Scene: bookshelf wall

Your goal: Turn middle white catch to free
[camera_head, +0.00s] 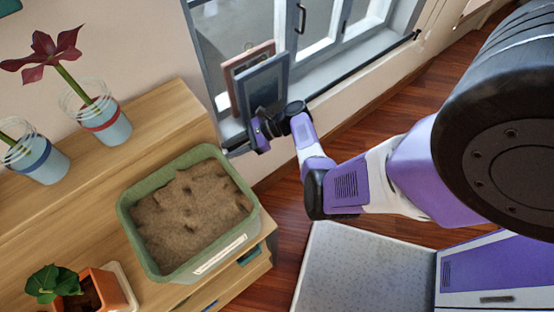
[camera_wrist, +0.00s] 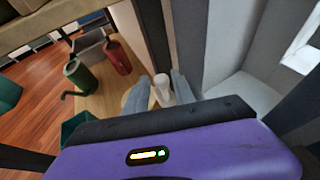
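A small white, rounded piece (camera_wrist: 163,90) shows between the fingers of my gripper (camera_wrist: 160,78) in the wrist view. It looks like a white catch, but I cannot tell which one or how it is turned. The two grey fingers stand apart on either side of it; contact is unclear. In the head view my gripper (camera_head: 257,134) is at the window sill, low beside a dark framed picture (camera_head: 264,84). The white piece is hidden there. The window (camera_head: 318,28) behind has a dark handle (camera_head: 301,17).
A second, pinkish frame (camera_head: 240,62) stands behind the dark one. A green planter of soil (camera_head: 127,222), potted plants and cups with flowers stand on the wooden shelf (camera_head: 165,112) at left. In the wrist view a green can (camera_wrist: 80,76) and a red object (camera_wrist: 118,57) stand below.

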